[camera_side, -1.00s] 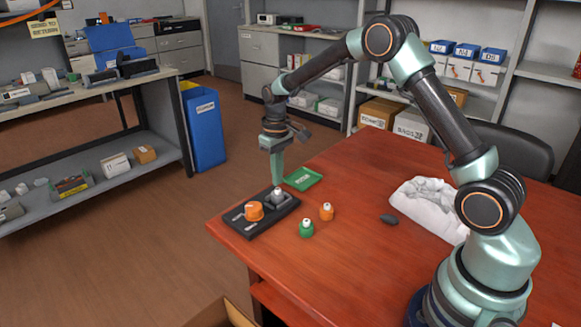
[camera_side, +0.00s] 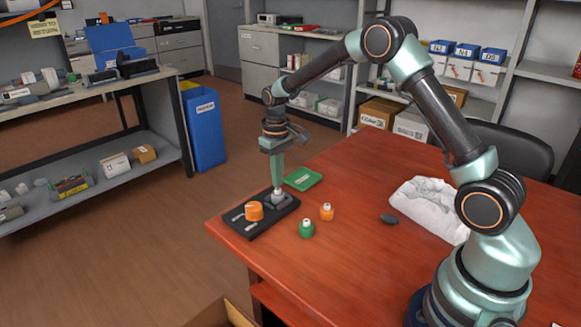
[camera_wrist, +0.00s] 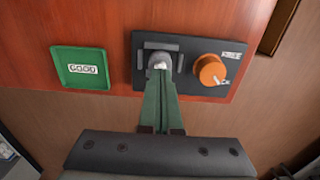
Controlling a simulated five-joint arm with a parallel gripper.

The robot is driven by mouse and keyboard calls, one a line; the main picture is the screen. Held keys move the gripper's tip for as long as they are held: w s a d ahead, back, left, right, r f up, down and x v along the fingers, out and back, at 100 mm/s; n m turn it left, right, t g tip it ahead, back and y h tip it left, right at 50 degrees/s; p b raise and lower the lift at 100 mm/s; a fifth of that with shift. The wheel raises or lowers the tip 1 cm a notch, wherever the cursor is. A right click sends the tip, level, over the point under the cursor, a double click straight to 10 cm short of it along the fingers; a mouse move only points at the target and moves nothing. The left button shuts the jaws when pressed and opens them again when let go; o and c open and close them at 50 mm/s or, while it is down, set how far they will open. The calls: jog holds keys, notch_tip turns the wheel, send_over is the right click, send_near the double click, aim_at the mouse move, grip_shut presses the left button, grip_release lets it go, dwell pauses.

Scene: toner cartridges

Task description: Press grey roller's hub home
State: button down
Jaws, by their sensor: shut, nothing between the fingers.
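The grey roller (camera_side: 277,196) sits at the right end of the black tray (camera_side: 248,228), with its light hub facing up. In the wrist view the pale hub (camera_wrist: 160,65) shows just at my fingertips, and the rest of the roller is mostly hidden. My gripper (camera_side: 277,184) is shut and empty, pointing down with its tips on or just above the hub; I cannot tell whether they touch.
A green tray marked GOOD (camera_wrist: 80,68) lies beside the black tray. A loose orange roller (camera_side: 326,212) and a green roller (camera_side: 306,229) stand on the table. A dark lump (camera_side: 389,219) and a white crumpled bag (camera_side: 432,205) lie farther right.

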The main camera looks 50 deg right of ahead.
jog(key=shift+f, duration=1.05)
dwell(0.4)
jog(key=shift+r, duration=3.55)
jog(key=shift+s+r, duration=0.15)
jog(key=shift+r, duration=0.2)
jog(key=s+a+r+t, duration=0.2)
jog(key=s+r, duration=0.4)
jog(key=s, duration=0.1)
jog(key=s+a+r+t, duration=0.2)
jog(key=s+a+r, duration=0.1)
jog(key=s+r, duration=0.4)
jog(key=s+f+t, duration=0.1)
jog(key=s, duration=0.5)
jog(key=shift+s+a+t, duration=0.3)
jog(key=shift+a, duration=0.1)
